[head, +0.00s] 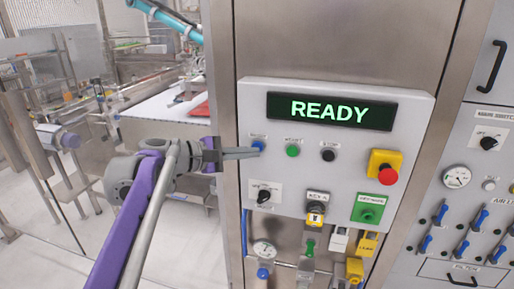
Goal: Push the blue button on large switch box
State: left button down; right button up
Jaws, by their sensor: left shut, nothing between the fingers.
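The large switch box (335,205) is a light grey panel on a steel cabinet, with a display (331,110) reading "READY" in green. The blue button (258,145) is at the left of the upper row on the box. My left gripper (258,152) is shut and empty, pointing right, with its fingertips at the lower edge of the blue button. I cannot tell whether they touch it. My right gripper is not in view.
A green button (292,151) and a black button (328,155) sit to the right of the blue one. A red emergency knob (387,176) on a yellow base is farther right. Valves and gauges line the lower cabinet.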

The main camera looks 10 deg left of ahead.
pick_arm(q)
jog(key=shift+s, duration=0.55)
jog(key=s, duration=0.5)
jog(key=shift+a, duration=0.1)
dwell(0.5)
jog(key=s+d+f+m+g+y+p, duration=0.1)
jog(key=s+d+f+m+g+y, duration=0.15)
jog(key=s+f, duration=0.35)
jog(key=s+d+f+m+g+y+p, duration=0.1)
jog(key=s+d+f+m+g, duration=0.1)
jog(key=s+f+m, duration=0.45)
jog(key=s+a+f+m+y, duration=0.3)
jog(key=s+f, duration=0.3)
jog(key=f, duration=0.3)
jog(key=s+a+f+m+y+p, duration=0.1)
jog(key=s+a+f+m+y, duration=0.2)
jog(key=s+f, duration=0.3)
notch_tip(320, 180, down, 3)
jog(key=shift+s+f+g+y, duration=0.25)
jog(key=shift+g+y, duration=0.1)
jog(key=shift+y, duration=0.4)
